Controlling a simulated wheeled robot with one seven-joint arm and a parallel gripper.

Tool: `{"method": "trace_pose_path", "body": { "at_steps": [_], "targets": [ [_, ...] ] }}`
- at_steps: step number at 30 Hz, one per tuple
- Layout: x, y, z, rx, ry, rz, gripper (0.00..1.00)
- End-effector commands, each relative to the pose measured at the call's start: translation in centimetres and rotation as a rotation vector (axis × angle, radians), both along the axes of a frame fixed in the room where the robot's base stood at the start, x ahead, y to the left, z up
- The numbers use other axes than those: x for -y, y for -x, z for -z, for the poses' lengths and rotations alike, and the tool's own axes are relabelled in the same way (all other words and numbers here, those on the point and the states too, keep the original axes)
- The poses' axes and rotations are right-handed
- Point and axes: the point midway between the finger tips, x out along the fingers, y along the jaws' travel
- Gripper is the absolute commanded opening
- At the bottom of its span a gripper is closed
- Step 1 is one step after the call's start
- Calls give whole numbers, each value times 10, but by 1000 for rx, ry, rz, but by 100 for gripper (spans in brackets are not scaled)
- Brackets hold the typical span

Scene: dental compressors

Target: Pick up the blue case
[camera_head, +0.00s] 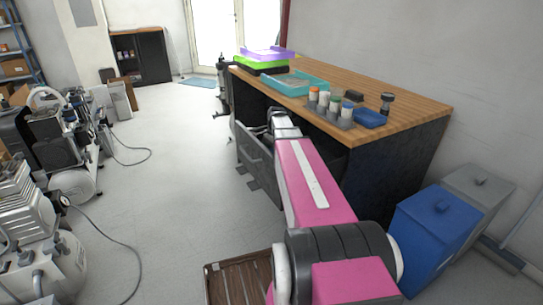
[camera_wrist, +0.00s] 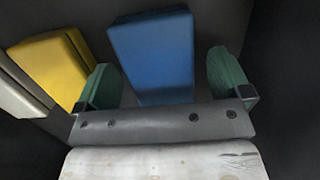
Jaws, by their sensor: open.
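The blue case (camera_wrist: 152,57) shows in the wrist view as an upright block, close in front of my gripper. My gripper (camera_wrist: 165,79) is open, with one green finger to the left of the blue case and one to the right. A gap shows between the case and the right finger; the left finger is nearer to it. The case's lower end is hidden behind the gripper's palm. In the head view my pink arm reaches toward the space under the wooden bench, and the case cannot be made out there.
A yellow case (camera_wrist: 55,70) stands left of the blue one, beside the left finger, with a pale grey item (camera_wrist: 18,98) further left. The wooden bench (camera_head: 410,97) has a dark side panel. Blue (camera_head: 432,235) and grey bins stand right. Compressors (camera_head: 62,150) line the left.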

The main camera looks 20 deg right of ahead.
Motion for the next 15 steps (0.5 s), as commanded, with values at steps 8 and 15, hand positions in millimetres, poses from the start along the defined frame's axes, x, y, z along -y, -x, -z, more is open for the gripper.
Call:
{"method": "trace_pose_path", "body": {
  "at_steps": [8, 15],
  "targets": [
    [-1, 0, 4, 1, 0, 0, 96],
    [-1, 0, 4, 1, 0, 0, 41]
  ]
}}
